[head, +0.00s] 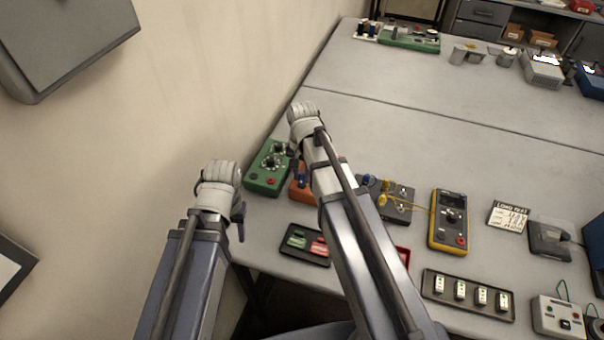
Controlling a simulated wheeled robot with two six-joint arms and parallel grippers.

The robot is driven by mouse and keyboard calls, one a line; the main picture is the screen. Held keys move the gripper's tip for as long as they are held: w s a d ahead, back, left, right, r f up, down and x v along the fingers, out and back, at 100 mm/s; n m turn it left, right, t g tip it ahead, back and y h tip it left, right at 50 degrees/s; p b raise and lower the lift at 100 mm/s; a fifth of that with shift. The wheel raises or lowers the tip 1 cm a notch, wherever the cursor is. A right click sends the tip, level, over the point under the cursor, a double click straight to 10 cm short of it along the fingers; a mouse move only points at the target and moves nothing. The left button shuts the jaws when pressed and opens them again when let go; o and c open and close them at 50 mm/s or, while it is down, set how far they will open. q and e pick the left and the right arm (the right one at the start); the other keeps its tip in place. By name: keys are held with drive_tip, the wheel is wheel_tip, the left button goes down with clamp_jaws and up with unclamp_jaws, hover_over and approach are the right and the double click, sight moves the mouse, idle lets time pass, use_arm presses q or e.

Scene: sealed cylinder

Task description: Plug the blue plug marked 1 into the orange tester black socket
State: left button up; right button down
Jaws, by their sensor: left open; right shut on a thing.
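The orange tester (302,195) stands on the near left of the table, largely hidden behind my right arm; its black socket cannot be made out. My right gripper (296,167) is over the tester, shut. A small blue piece (301,181) shows right below its fingers, against the tester; it looks like the blue plug, but its mark 1 cannot be read. Whether the plug is in a socket or only above it cannot be told. My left gripper (239,220) is open and empty, left of the tester near the table's left edge.
A green box (266,180) with knobs stands just left of the tester. A black tray (293,255) with green and red pieces lies in front. Right of my arm are a black box (397,212) with yellow leads and a yellow multimeter (449,236). The table's far middle is clear.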

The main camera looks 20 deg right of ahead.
sight(302, 173)
drive_tip(key=shift+f+b, duration=0.35)
idle(0.5)
drive_tip(key=c, duration=0.6)
unclamp_jaws()
wheel_tip(302, 173, up, 8)
drive_tip(key=p, duration=0.8)
drive_tip(key=shift+f, duration=0.1)
